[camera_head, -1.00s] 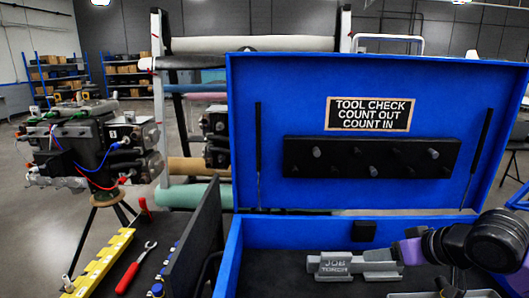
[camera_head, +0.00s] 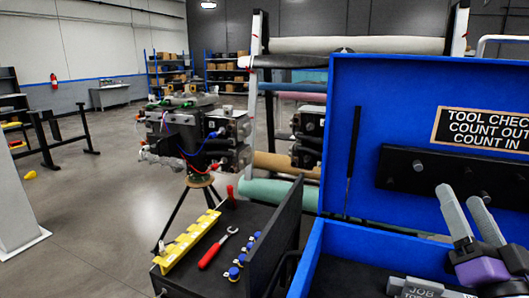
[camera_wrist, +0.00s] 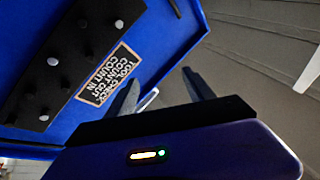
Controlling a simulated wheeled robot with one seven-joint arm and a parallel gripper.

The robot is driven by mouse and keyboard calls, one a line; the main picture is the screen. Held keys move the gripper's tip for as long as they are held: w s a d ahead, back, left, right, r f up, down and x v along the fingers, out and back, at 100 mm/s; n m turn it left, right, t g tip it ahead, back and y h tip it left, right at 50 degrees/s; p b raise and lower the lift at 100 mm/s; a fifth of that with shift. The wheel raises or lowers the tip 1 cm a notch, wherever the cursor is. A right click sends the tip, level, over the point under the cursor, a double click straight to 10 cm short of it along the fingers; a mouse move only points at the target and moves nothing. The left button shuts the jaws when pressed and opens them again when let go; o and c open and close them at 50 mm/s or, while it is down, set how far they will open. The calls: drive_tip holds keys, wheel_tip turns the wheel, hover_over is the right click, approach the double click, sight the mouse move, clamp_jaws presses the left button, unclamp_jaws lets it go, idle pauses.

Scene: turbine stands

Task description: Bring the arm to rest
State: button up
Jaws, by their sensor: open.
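My gripper (camera_head: 467,207) is at the lower right of the head view, in front of the open blue tool case (camera_head: 351,130). Its two grey fingers point up and stand apart, with nothing between them. In the wrist view the fingers (camera_wrist: 163,92) also show apart and empty, with the blue lid (camera_wrist: 170,45) and its "TOOL CHECK" label (camera_wrist: 108,75) behind and to the left. Most of my arm is outside the head view.
A grey block marked "JOB" (camera_head: 423,287) lies in the case. Left of the case, a black tray (camera_head: 190,282) holds a yellow rack (camera_head: 187,241), a red-handled wrench (camera_head: 215,250) and blue-capped items (camera_head: 236,272). A turbine unit (camera_head: 190,140) stands behind. Open floor (camera_head: 100,215) lies left.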

drive_tip(key=s+a+f+n+g+y, duration=0.1)
drive_tip(key=s+a+f+n+g, duration=0.1)
drive_tip(key=s+a+f, duration=0.3)
drive_tip(key=s+a+f+n+g+y, duration=0.1)
drive_tip(key=s+a+f, duration=0.4)
drive_tip(key=s+f, duration=0.9)
drive_tip(key=s+a+f+n+g+y, duration=0.2)
drive_tip(key=s+a+f+g, duration=0.3)
drive_tip(key=s+f, duration=0.4)
drive_tip(key=s+n, duration=0.1)
drive_tip(key=s, duration=0.6)
drive_tip(key=shift+a+f+n, duration=0.15)
drive_tip(key=shift+f+n, duration=0.1)
drive_tip(key=shift+n, duration=0.15)
